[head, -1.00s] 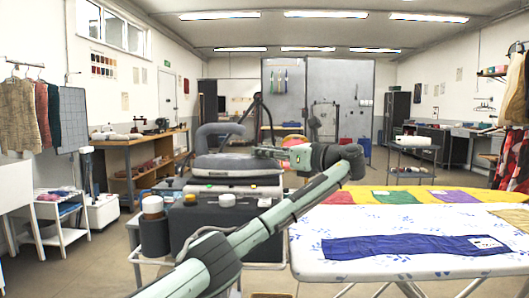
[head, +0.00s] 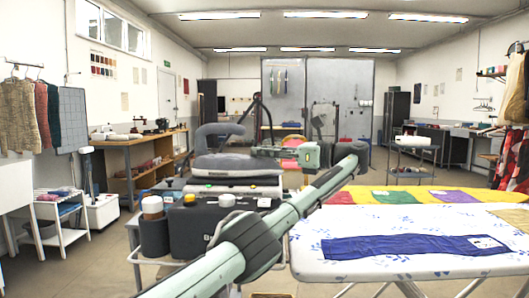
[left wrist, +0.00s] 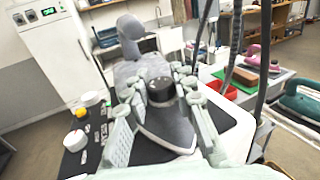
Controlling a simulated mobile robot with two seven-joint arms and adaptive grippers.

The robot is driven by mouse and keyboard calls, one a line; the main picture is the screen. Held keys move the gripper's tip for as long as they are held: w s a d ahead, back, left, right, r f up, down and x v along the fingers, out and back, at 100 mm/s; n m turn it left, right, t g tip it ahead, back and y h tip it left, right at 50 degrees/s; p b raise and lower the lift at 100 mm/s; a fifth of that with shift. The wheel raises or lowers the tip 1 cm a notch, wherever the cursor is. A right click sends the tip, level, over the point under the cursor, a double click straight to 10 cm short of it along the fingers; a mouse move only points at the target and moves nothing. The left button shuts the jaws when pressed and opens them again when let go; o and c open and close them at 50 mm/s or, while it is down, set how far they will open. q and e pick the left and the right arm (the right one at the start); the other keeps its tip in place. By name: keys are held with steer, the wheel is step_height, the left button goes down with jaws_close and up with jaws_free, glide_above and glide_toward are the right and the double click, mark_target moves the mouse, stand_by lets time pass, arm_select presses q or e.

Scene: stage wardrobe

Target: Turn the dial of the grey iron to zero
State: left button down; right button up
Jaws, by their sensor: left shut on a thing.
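The grey iron (head: 222,164) lies with its looped handle (head: 221,130) upward on top of the dark station. It also shows in the left wrist view (left wrist: 175,130), with its nose toward me. Its dark round dial (left wrist: 160,91) stands on the upper body in front of the handle. My left gripper (head: 256,152) reaches the iron from the right in the head view. In the left wrist view its pale jointed fingers (left wrist: 161,84) sit on both sides of the dial and are shut on it. The dial's markings are too small to read. My right gripper is out of view.
The dark station (head: 190,230) carries a white-capped container (head: 152,206) at its left. A patterned ironing board (head: 310,262) with a blue cloth (head: 415,247) stands at the right.

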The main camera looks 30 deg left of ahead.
arm_select(q)
steer(key=shift+f, duration=0.1)
steer(key=c, duration=1.2)
jaws_free()
steer(key=shift+a, duration=0.1)
steer(key=d, duration=0.5)
steer(key=w+d, duration=0.1)
steer(key=d, duration=0.1)
steer(key=shift+w+d, duration=0.1)
steer(key=shift+d, duration=0.15)
